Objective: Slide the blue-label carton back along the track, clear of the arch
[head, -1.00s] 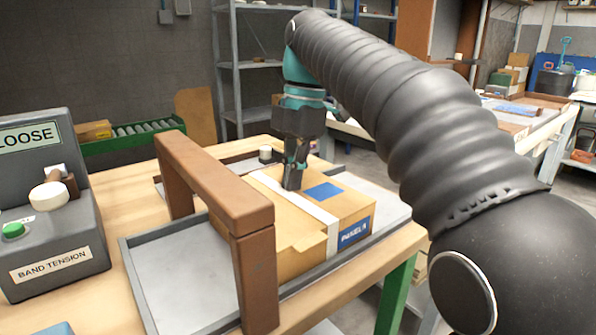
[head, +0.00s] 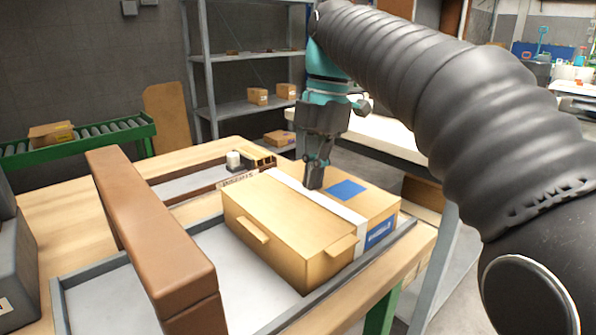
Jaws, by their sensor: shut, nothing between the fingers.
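The blue-label carton (head: 275,225) is a tan box with a white band around it, a blue patch on top and a blue label on its right end. It sits on the grey track (head: 232,272). The brown arch (head: 150,225) spans the track to the left of the carton, and a strip of bare track shows between them. My gripper (head: 314,186) is shut and empty, pointing down at the carton's top beside the white band and blue patch. Whether its fingertips touch the carton I cannot tell.
A grey machine (head: 15,270) stands at the left edge. A small white-topped knob (head: 234,160) and a labelled block are behind the carton. A low grey rail (head: 385,245) edges the track in front. Bare wooden table (head: 70,215) lies at the left.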

